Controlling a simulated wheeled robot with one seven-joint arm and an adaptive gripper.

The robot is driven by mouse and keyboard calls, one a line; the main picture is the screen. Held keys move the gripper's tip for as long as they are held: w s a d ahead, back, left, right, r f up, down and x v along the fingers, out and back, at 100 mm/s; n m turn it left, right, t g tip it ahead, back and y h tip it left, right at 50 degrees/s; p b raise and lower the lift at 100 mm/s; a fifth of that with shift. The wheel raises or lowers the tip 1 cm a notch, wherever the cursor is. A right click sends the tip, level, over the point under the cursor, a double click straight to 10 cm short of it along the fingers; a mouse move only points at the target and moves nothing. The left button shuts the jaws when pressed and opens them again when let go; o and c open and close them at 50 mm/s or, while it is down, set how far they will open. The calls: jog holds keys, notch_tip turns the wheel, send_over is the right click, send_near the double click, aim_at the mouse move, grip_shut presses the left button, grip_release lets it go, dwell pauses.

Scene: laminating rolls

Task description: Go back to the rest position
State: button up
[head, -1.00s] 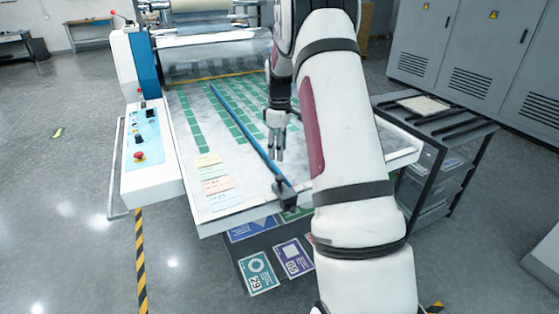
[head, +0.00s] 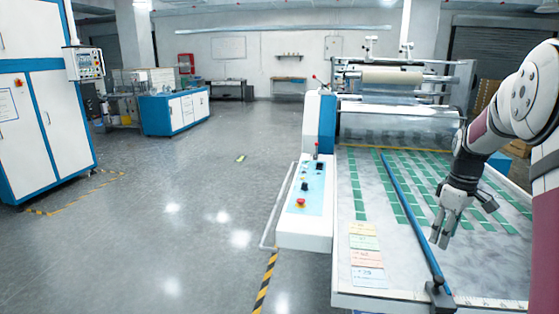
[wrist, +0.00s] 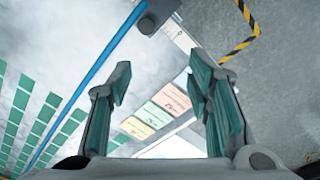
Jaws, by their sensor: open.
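My gripper (head: 441,230) hangs from my arm at the right of the head view, above the laminator's table. Its fingers point down and are apart, with nothing between them. In the wrist view the two open fingers of my gripper (wrist: 160,100) frame coloured paper slips (wrist: 158,110) lying below on the table's corner. The laminator table (head: 348,225) has a pale marbled surface with rows of green rectangles (head: 410,197). A blue bar (head: 408,205) with a dark end block (head: 438,293) lies across it, just left of my gripper in the head view.
A control panel (head: 306,190) with a red button stands at the table's left, beside a side rail (head: 279,205). The laminating roll (head: 392,77) is at the back. White and blue cabinets (head: 50,120) stand far left. The grey floor (head: 170,230) between is open.

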jog(key=s+a+r+m+t, duration=0.1)
jog(key=s+a+r, duration=0.4)
jog(key=a+r, duration=0.3)
jog(key=s+a+r+m+t, duration=0.1)
jog(key=s+a+r, duration=0.45)
jog(key=a, duration=0.35)
jog(key=s+a+m+t, duration=0.1)
jog(key=s+a, duration=0.4)
jog(key=s, duration=0.4)
jog(key=s+a+m+t, duration=0.1)
jog(key=s+a+m, duration=0.1)
jog(key=s+a, duration=0.4)
jog(key=s, duration=0.2)
jog(key=shift+s+a+r+t, duration=0.15)
jog(key=shift+s+r+t, duration=0.05)
jog(key=shift+s+t, duration=0.2)
jog(key=shift+w, duration=0.1)
